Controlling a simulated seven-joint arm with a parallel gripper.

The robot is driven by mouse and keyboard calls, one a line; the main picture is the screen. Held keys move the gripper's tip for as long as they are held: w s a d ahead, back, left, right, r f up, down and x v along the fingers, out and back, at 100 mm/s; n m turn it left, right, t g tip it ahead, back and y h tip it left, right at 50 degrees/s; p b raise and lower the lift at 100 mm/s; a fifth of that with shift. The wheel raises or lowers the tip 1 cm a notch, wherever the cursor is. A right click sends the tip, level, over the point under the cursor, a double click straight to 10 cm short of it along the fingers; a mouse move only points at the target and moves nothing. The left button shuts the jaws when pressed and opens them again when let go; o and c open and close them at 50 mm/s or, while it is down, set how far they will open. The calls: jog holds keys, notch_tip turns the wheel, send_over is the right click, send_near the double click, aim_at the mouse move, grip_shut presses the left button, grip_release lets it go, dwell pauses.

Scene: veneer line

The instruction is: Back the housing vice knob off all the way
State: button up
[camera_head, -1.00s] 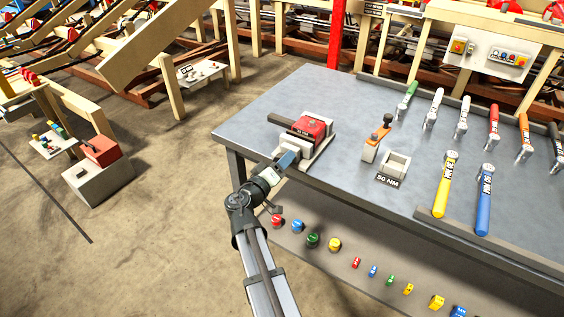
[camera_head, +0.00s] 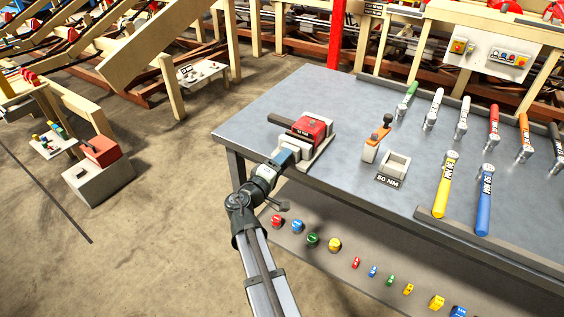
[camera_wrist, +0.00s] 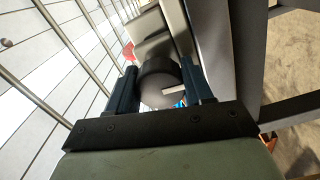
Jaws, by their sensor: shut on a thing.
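The housing vice (camera_head: 318,148) stands at the near left edge of the grey bench, with a red housing (camera_head: 308,127) in it. A dark bar sticks out from the housing to the left. In the wrist view the vice knob (camera_wrist: 160,80) is a dark round cylinder with a pale mark on its face. My gripper (camera_head: 290,153) is at the vice's near end. In the wrist view its two blue fingers (camera_wrist: 158,88) are shut on the knob, one on each side. In the head view the gripper hides the knob.
Several coloured torque wrenches (camera_head: 445,185) lie further right. Coloured caps (camera_head: 313,240) lie on the lower shelf. The bench's back left is clear.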

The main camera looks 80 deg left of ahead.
jog(key=shift+w+d+f, duration=0.1)
jog(key=shift+d, duration=0.05)
jog(key=o, duration=1)
jog(key=shift+o, duration=0.2)
jog(key=v, duration=1.3)
jog(key=shift+s+d, duration=0.2)
jog(key=shift+s, duration=0.15)
